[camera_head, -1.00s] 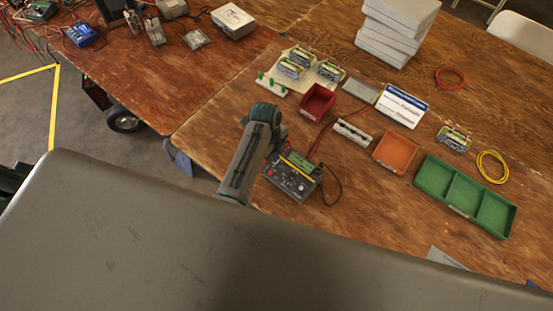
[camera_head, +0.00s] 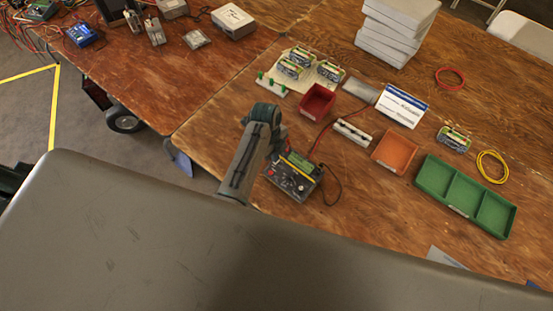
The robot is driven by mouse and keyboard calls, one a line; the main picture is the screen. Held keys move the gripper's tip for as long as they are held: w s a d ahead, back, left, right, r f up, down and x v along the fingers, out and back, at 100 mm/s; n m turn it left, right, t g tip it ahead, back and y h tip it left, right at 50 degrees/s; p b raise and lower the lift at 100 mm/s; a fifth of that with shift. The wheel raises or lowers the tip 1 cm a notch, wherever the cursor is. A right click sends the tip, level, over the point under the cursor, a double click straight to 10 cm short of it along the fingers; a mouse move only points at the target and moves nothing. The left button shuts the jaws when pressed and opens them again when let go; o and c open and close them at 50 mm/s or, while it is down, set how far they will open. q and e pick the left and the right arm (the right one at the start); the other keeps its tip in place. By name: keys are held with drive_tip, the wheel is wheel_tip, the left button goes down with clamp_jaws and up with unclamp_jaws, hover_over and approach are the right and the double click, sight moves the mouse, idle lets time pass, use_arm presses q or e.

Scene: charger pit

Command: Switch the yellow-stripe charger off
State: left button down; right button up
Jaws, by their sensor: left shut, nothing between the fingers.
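The yellow-stripe charger (camera_head: 293,184) is a dark box with a grey, knobbed front panel, a thin yellow stripe and a green part on top. It sits on the wooden table near the front edge, with a red and a black lead running from it. My left arm comes up from below, and its wrist bends over the charger's left back corner. My left gripper (camera_head: 279,153) is shut and empty, close to the charger; I cannot tell whether it touches. The arm hides part of the charger's left side. The state of its switch is too small to tell. My right gripper is out of view.
A red bin (camera_head: 318,100), an orange tray (camera_head: 395,152) and a green divided tray (camera_head: 432,178) stand on the table. A white strip (camera_head: 352,133) lies close behind the charger. Battery packs (camera_head: 291,69) sit at the back. Bare wood lies right of the charger.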

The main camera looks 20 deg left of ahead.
use_arm(q)
drive_tip(key=shift+f+b, duration=0.45)
drive_tip(key=shift+f, duration=0.55)
idle(0.8)
drive_tip(key=shift+s, duration=0.1)
wheel_tip(320, 180, up, 3)
drive_tip(key=shift+f+p, duration=0.15)
drive_tip(key=shift+p, duration=1)
drive_tip(key=shift+r, duration=2.2)
